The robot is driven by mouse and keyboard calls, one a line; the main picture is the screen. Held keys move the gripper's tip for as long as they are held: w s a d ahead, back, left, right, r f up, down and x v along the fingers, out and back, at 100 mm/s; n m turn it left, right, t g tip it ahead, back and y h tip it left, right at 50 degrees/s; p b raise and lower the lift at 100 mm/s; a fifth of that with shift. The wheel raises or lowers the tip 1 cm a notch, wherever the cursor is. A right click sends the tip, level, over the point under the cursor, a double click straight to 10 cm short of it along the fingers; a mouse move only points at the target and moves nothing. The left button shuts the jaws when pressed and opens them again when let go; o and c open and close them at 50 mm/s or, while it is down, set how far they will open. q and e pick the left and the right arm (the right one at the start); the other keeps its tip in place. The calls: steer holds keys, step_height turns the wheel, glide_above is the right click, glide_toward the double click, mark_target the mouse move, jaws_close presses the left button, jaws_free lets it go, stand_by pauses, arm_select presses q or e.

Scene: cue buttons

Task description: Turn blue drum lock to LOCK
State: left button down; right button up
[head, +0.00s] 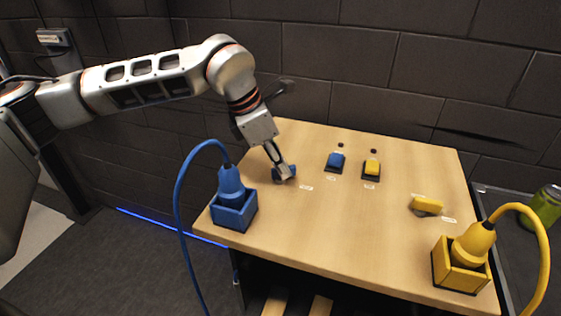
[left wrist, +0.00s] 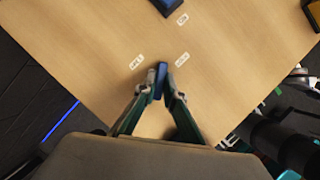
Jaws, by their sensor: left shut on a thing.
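The blue drum lock (head: 291,171) sits on the wooden tabletop (head: 330,240), left of the middle. My left gripper (head: 281,173) reaches down from above and hides much of the lock in the head view. In the left wrist view, the two fingers of my left gripper (left wrist: 161,88) are shut on the raised blue handle of the lock (left wrist: 161,77), one on each side. The handle points nearly straight up the picture, between two small white labels (left wrist: 136,62) and (left wrist: 182,59). Their lettering is too small to read. My right gripper is not in view.
A blue plug stands in a blue socket box (head: 236,214) at the near left, its cable looping left. Blue (head: 335,161) and yellow (head: 372,168) buttons are right of the lock. A yellow lock (head: 426,205) and yellow plug box (head: 458,277) are farther right. The table's middle front is clear.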

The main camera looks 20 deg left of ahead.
arm_select(q)
steer(key=m+p, duration=0.1)
steer(key=m+g+p, duration=0.1)
steer(key=m, duration=0.1)
steer(key=m+g, duration=0.1)
steer(key=m, duration=0.1)
steer(key=shift+r+h+p, duration=0.25)
steer(key=shift+h+p, duration=0.15)
steer(key=shift+f+m+g+p, duration=0.1)
steer(key=shift+m+g+p, duration=0.25)
steer(key=shift+m, duration=0.35)
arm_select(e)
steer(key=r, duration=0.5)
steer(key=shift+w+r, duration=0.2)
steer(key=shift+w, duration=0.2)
arm_select(q)
steer(key=shift+m, duration=0.4)
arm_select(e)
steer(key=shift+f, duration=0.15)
arm_select(q)
steer(key=c, duration=2.1)
jaws_free()
steer(key=shift+c, duration=0.2)
steer(key=shift+f, duration=0.1)
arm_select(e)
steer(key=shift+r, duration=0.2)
